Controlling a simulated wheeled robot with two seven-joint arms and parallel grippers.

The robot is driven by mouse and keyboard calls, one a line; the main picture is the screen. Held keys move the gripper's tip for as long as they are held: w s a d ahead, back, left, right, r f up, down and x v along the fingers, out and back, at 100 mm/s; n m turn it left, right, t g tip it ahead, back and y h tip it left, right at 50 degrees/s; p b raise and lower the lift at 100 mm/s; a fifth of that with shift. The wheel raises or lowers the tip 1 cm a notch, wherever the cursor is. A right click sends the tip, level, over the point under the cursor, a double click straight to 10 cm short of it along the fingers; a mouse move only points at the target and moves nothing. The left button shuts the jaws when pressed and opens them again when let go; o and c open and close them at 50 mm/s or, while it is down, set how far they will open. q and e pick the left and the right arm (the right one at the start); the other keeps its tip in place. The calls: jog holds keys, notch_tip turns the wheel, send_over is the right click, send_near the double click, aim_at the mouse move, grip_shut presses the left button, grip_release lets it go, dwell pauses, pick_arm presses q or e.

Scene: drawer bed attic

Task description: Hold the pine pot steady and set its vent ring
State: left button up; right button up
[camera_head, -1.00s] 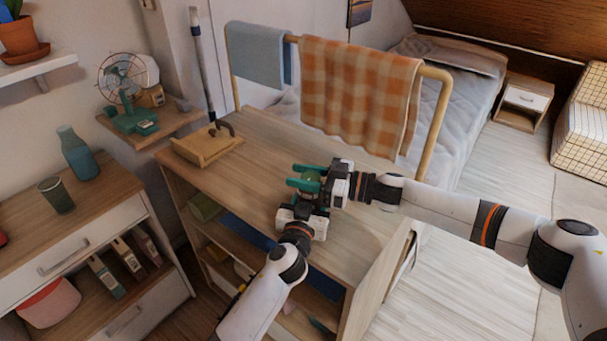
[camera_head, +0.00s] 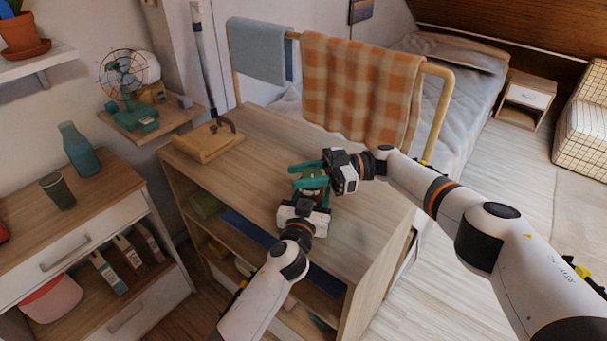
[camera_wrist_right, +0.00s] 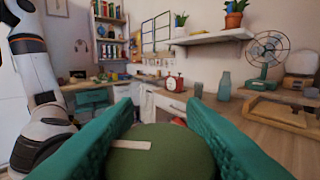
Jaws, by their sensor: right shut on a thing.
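The pine pot (camera_head: 313,183) stands on the wooden shelf top, mostly hidden by my grippers. Its round green top, which I take as the vent ring (camera_wrist_right: 165,160), shows in the right wrist view with a pale bar on it. My right gripper (camera_head: 310,174) comes from the right with its teal fingers on either side of this top and is shut on it. My left gripper (camera_head: 308,190) is at the near side of the pot, lower than the right one. Its fingertips are largely hidden, so its grip is unclear.
A tan wooden piece (camera_head: 208,142) lies at the shelf top's far left corner. A rail with an orange checked cloth (camera_head: 360,90) and a blue cloth (camera_head: 258,52) stands behind. The shelf top (camera_head: 260,155) is otherwise clear. A fan (camera_head: 128,85) stands on a wall shelf.

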aim_at(304, 175)
pick_arm(q)
jog(key=shift+d, duration=0.1)
pick_arm(e)
jog(key=o, duration=1)
notch_tip(304, 175, up, 10)
pick_arm(q)
jog(key=o, duration=1.1)
